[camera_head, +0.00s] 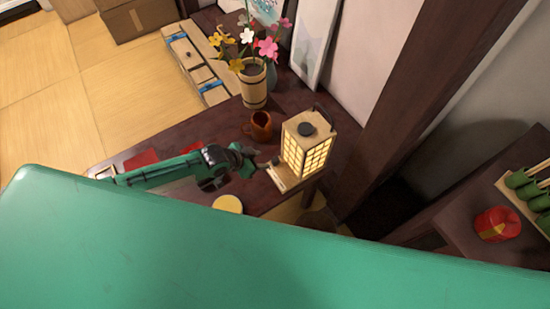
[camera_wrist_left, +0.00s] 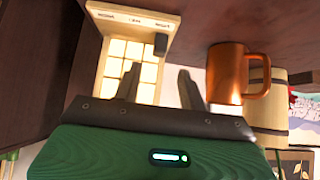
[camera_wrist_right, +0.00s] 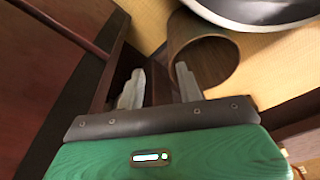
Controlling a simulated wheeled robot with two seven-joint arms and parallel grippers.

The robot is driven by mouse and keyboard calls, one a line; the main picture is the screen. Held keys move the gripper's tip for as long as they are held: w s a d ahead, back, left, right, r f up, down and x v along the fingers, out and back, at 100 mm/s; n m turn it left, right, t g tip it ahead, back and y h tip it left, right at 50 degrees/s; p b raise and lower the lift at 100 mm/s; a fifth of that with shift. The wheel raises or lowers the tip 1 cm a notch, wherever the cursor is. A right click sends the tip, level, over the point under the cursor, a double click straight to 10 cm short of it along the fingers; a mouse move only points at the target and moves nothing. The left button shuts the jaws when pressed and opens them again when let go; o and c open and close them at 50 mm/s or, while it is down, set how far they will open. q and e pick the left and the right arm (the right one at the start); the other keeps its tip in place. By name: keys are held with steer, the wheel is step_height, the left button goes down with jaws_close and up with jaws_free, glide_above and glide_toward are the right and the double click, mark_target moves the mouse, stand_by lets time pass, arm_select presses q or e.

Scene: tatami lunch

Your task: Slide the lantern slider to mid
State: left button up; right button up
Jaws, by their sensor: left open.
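The lit lantern (camera_head: 306,146), a pale wooden box with glowing grid panels, stands on the dark table. Its pale base strip (camera_head: 284,180) juts out in front; in the left wrist view the strip (camera_wrist_left: 130,27) carries small dark labels, too blurred to read surely. The dark slider knob (camera_wrist_left: 161,44) is by the right-hand label in that view. My left gripper (camera_head: 246,160) is beside the lantern; in its wrist view the fingers (camera_wrist_left: 160,88) are apart, with the knob beyond the gap, not clearly touched. My right gripper (camera_wrist_right: 160,88) is open and empty, outside the head view.
A brown mug (camera_head: 258,126) stands close behind my left gripper. A wooden flower bucket (camera_head: 253,86) is farther back. A yellow disc (camera_head: 228,204) lies at the table's front. A dark post (camera_head: 410,100) rises right of the lantern. A brown cylinder (camera_wrist_right: 210,62) is beyond my right fingers.

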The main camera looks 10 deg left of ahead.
mark_target(274, 160)
arm_select(q)
steer(key=b+x, duration=0.1)
steer(key=x, duration=0.6)
steer(key=shift+w+d+f, duration=0.15)
steer(key=shift+f, duration=0.15)
steer(key=shift+w+d+f, duration=0.3)
steer(key=shift+f, duration=0.05)
arm_select(e)
steer(key=shift+w+a+r, duration=0.1)
steer(key=shift+w+r, duration=0.05)
steer(key=shift+r, duration=0.6)
steer(key=shift+w+a+r, duration=0.1)
steer(key=shift+w+r, duration=0.05)
steer(key=shift+r, duration=0.65)
steer(key=shift+w+a+r, duration=0.1)
steer(key=shift+w+r, duration=0.05)
steer(key=shift+r, duration=0.6)
arm_select(q)
steer(key=shift+c, duration=0.4)
jaws_close()
